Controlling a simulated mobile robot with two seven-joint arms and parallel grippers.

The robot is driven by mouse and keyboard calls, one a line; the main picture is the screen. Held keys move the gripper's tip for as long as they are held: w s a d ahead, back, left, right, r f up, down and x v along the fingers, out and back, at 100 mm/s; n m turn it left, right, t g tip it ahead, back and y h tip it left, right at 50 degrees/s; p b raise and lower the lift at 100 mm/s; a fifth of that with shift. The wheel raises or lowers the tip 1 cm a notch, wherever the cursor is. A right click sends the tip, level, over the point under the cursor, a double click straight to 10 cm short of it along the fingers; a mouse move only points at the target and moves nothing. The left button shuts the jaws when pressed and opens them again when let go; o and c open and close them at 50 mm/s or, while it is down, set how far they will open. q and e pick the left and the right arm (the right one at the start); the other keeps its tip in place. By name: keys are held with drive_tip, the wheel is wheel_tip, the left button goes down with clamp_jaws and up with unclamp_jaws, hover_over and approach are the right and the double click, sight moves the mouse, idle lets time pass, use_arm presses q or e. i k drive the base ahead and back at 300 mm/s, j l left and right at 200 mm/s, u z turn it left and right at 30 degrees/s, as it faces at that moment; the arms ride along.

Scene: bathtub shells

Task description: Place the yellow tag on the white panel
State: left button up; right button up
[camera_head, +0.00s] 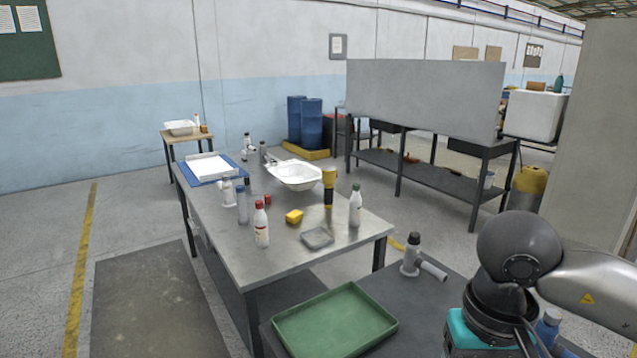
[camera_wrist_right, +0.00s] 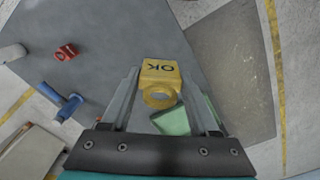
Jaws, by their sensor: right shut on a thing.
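My right gripper (camera_wrist_right: 160,76) is shut on the yellow tag (camera_wrist_right: 161,68), which is marked "OK" and has a ring-shaped part toward me. The tag is between the two fingers in the right wrist view. In the head view my right arm comes in at the lower right, and its fingers and the tag are out of sight. A flat white panel (camera_head: 208,167) lies on a blue mat (camera_head: 183,172) at the far left end of the metal table (camera_head: 262,238). My left gripper is not in view.
A green tray (camera_head: 335,322) is on a nearer surface. A red tag (camera_wrist_right: 66,52) shows in the wrist view. Floor left of the table is clear.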

sight(210, 167)
drive_tip(key=i+j+u, duration=0.6)
drive_tip(key=i+u, duration=0.6)
drive_tip(key=i, duration=2.75)
drive_tip(key=i+j+z, duration=0.1)
drive_tip(key=i, duration=0.5)
drive_tip(key=i+j+z, duration=0.2)
drive_tip(key=i+z, duration=0.2)
drive_tip(key=i, duration=0.15)
drive_tip(key=i+j+z, duration=0.4)
drive_tip(key=i, duration=0.15)
drive_tip(key=i+j+z, duration=0.4)
drive_tip(key=i+j, duration=0.05)
drive_tip(key=i, duration=0.05)
